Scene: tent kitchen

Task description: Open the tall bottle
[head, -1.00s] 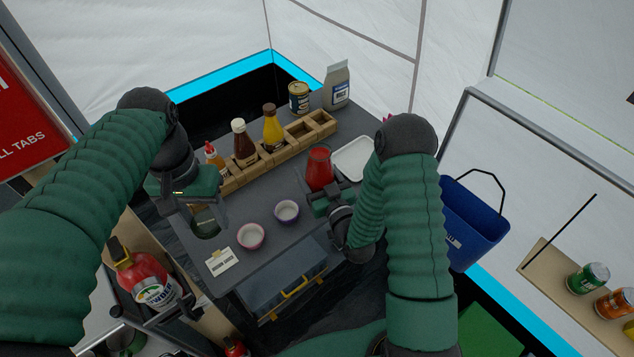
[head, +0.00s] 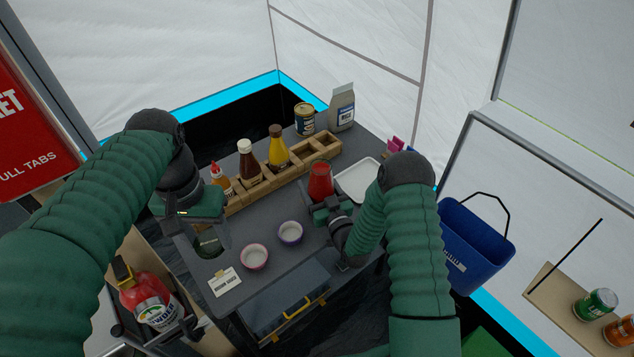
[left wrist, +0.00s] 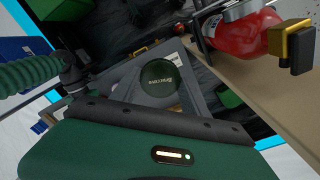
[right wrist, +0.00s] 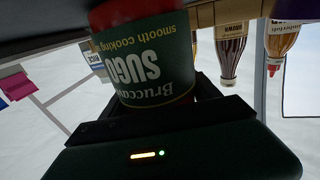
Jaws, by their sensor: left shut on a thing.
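A red bottle (head: 320,180) stands at the middle right of the dark counter. In the right wrist view its green label reads SUGO (right wrist: 150,70), upside down. My right gripper (head: 327,205) is closed around its lower part. My left gripper (head: 200,232) is at the counter's left side, apart from the bottle. It is shut on a dark green round lid (head: 208,244), which also shows between its fingers in the left wrist view (left wrist: 159,77). The bottle's top looks plain red; its opening is not clear at this size.
Two small bowls (head: 254,257) and a white card (head: 225,282) are in front. A white tray (head: 358,182) is right of the bottle. A fire extinguisher (head: 150,298) stands at left.

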